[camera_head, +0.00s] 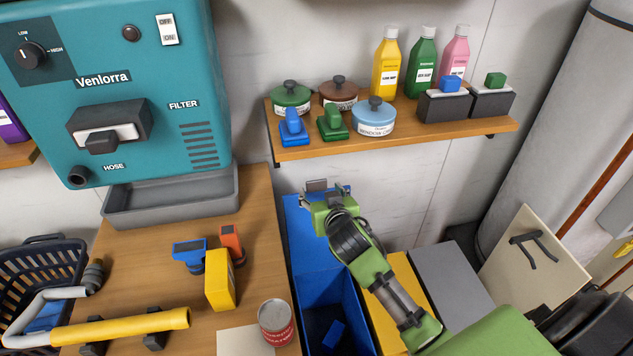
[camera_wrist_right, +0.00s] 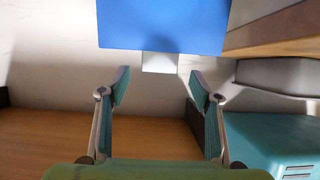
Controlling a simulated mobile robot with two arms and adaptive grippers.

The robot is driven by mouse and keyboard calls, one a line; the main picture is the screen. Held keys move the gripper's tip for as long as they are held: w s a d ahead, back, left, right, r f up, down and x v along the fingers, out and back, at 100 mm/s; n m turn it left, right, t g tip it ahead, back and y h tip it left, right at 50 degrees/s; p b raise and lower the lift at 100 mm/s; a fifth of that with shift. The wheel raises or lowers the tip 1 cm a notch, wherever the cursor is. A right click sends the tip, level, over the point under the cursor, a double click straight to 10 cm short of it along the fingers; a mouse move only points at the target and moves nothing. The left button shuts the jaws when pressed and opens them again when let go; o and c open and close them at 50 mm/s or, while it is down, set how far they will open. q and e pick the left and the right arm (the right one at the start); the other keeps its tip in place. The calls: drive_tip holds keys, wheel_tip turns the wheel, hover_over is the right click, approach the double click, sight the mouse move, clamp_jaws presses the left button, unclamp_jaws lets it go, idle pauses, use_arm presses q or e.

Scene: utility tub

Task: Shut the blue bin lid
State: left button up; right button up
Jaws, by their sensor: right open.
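The blue bin (camera_head: 322,285) stands open beside the wooden counter. Its blue lid (camera_head: 303,232) is raised, leaning back near the wall. My right gripper (camera_head: 322,187) is at the top edge of the lid. In the right wrist view the lid (camera_wrist_right: 165,25) ends in a pale tab (camera_wrist_right: 160,63). My right gripper (camera_wrist_right: 161,85) is open there, its fingers on either side of the line of the tab, empty between them. Whether a finger touches the lid I cannot tell. The right arm hides part of the lid and bin. My left gripper is not in view.
A yellow lid (camera_head: 402,282) and a grey lid (camera_head: 450,278) lie closed to the right. A wooden shelf (camera_head: 400,137) with bottles and tins hangs above my gripper. A red-and-white can (camera_head: 276,322) stands on the counter near the bin; a dark-blue item (camera_head: 333,335) lies inside it.

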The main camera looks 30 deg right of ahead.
sight(318, 185)
drive_tip(key=shift+x, duration=3.2)
drive_tip(key=c, duration=1.7)
drive_tip(key=shift+o, duration=0.2)
drive_tip(key=shift+d, duration=0.1)
